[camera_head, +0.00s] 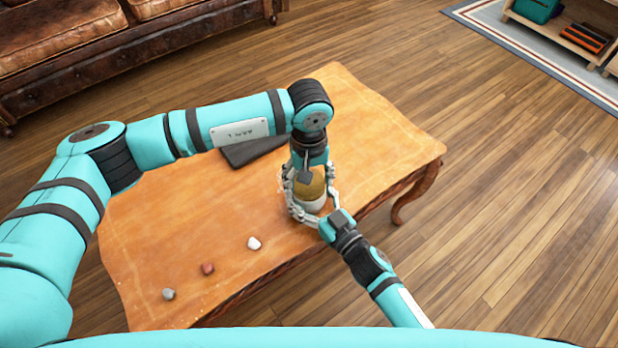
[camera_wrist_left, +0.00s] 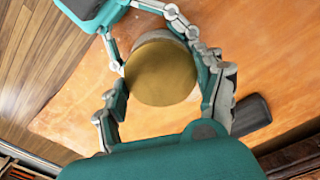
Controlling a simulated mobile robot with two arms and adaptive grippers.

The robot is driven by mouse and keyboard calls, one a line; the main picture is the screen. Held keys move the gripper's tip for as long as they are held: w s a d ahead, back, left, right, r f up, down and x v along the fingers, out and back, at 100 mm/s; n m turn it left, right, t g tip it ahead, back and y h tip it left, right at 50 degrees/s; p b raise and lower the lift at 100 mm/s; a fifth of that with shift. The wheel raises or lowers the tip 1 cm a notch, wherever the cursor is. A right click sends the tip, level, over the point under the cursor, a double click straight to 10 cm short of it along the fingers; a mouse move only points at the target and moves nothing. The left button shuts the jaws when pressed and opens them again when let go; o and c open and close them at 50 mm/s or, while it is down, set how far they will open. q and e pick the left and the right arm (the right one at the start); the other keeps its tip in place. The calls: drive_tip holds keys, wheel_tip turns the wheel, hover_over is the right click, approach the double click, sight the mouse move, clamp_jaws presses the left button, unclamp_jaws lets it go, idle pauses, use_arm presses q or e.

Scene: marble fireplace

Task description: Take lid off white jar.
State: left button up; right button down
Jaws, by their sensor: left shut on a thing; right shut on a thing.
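The white jar (camera_head: 313,204) stands on the wooden table near its right front edge, largely hidden by my grippers. Its round golden-brown lid (camera_head: 312,186) sits on top and fills the middle of the left wrist view (camera_wrist_left: 161,72). My left gripper (camera_head: 309,181) comes down from above, its fingers shut on the lid from two sides. My right gripper (camera_head: 315,207) reaches in from the lower right, shut on the jar's body below the lid. Part of its fingers also shows at the top of the left wrist view (camera_wrist_left: 165,18). No gap between lid and jar can be made out.
The wooden table (camera_head: 180,215) bears a flat dark object (camera_head: 254,150) behind the jar. A white stone (camera_head: 254,243), a reddish stone (camera_head: 208,268) and a grey stone (camera_head: 168,294) lie along its front. A leather sofa (camera_head: 110,40) stands beyond. The tabletop's far right is clear.

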use_arm(q)
drive_tip(key=n, duration=0.8)
drive_tip(key=shift+a, duration=0.1)
drive_tip(key=n, duration=2.2)
drive_tip(key=shift+n, duration=0.4)
drive_tip(key=n, duration=0.4)
drive_tip(key=shift+r+n, duration=0.1)
drive_tip(key=shift+n, duration=0.3)
drive_tip(key=n, duration=0.9)
drive_tip(key=shift+n, duration=0.4)
drive_tip(key=shift+r, duration=0.15)
drive_tip(key=shift+r, duration=1)
